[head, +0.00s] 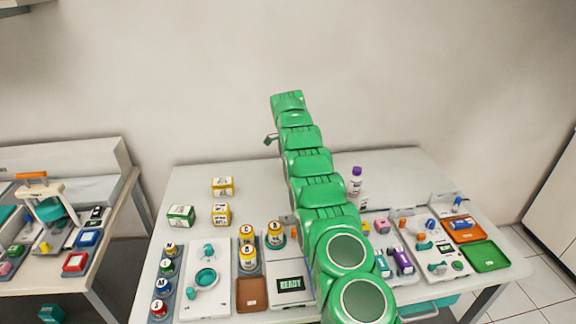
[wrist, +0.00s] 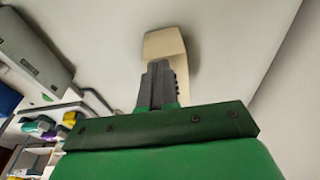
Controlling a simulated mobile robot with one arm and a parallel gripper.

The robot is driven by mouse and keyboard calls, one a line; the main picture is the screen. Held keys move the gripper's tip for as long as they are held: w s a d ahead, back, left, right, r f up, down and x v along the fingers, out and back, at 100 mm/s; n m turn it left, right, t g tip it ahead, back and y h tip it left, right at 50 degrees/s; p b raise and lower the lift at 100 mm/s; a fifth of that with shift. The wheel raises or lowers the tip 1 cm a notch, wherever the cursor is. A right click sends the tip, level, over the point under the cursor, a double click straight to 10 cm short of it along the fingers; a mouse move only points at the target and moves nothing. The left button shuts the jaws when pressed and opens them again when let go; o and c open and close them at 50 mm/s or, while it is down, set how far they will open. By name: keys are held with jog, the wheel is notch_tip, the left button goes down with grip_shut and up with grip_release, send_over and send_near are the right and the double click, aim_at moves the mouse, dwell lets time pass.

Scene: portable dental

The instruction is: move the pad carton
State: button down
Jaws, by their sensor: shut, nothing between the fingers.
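Three small cartons stand at the left back of the white table: a green and white carton (head: 181,216), a yellow and white carton (head: 222,187) behind, and another yellow and white carton (head: 220,214) in front of it. Their labels are too small to read, so I cannot tell which is the pad carton. My green arm reaches up over the middle of the table. My gripper (head: 270,139) is raised well above the table, apart from the cartons.
An orange tray (head: 466,230) and green tray (head: 485,255) lie right. The back left tabletop has free room.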

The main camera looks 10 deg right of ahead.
jog(key=d, duration=0.6)
jog(key=shift+d+f, duration=0.2)
jog(key=shift+f, duration=0.2)
jog(key=shift+s+f, duration=0.1)
jog(key=shift+f, duration=0.3)
